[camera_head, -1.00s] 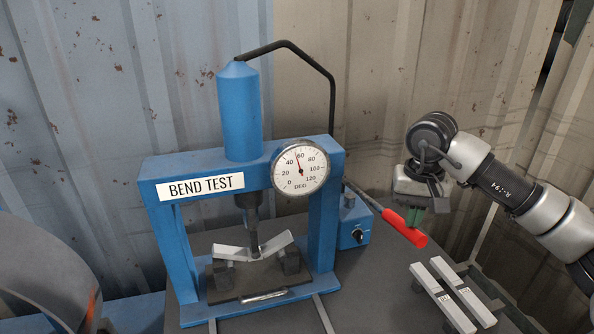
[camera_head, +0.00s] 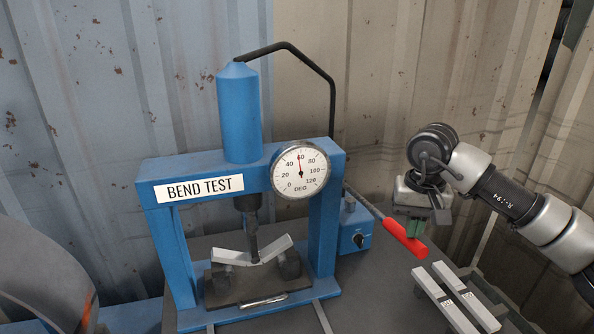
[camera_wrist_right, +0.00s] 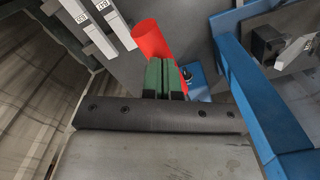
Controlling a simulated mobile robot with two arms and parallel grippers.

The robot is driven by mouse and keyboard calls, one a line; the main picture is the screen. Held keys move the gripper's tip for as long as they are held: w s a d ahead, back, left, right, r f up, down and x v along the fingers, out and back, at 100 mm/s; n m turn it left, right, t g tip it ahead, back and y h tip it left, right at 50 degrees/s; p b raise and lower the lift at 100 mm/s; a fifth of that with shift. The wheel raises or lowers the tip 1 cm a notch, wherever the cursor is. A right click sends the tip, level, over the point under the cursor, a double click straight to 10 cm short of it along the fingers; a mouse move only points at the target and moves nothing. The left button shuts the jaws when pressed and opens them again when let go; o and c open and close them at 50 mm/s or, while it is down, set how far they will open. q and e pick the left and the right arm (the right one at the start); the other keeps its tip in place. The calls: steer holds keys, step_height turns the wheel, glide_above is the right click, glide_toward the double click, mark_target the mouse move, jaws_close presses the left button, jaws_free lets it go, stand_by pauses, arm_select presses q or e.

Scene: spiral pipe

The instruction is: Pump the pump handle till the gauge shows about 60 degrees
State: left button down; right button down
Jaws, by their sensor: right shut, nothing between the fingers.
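The blue press labelled BEND TEST carries a white dial gauge (camera_head: 300,170) on its right upper corner. Its needle stands nearly upright, at about the 60 mark. The pump handle is a dark rod with a red grip (camera_head: 402,236), slanting down to the right from the small blue pump (camera_head: 355,238). My right gripper (camera_head: 415,229) is shut and empty, its green fingers right at the red grip's upper side. In the right wrist view the fingertips (camera_wrist_right: 164,72) overlap the red grip (camera_wrist_right: 153,40); contact looks likely. A light bar (camera_head: 252,252) under the ram is bent into a V. My left gripper is not in view.
Two labelled light bars (camera_head: 443,300) lie on the table right of the press. A dark hose (camera_head: 330,90) runs from the cylinder top down behind the frame. A corrugated metal wall (camera_head: 400,80) stands close behind.

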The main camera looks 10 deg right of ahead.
steer(key=shift+s+f+b, duration=0.1)
steer(key=shift+f+b, duration=0.45)
steer(key=shift+f, duration=0.3)
step_height(320, 180, up, 12)
steer(key=w+p, duration=0.2)
steer(key=p, duration=0.7)
steer(key=shift+w+a, duration=0.15)
steer(key=shift+w, duration=0.2)
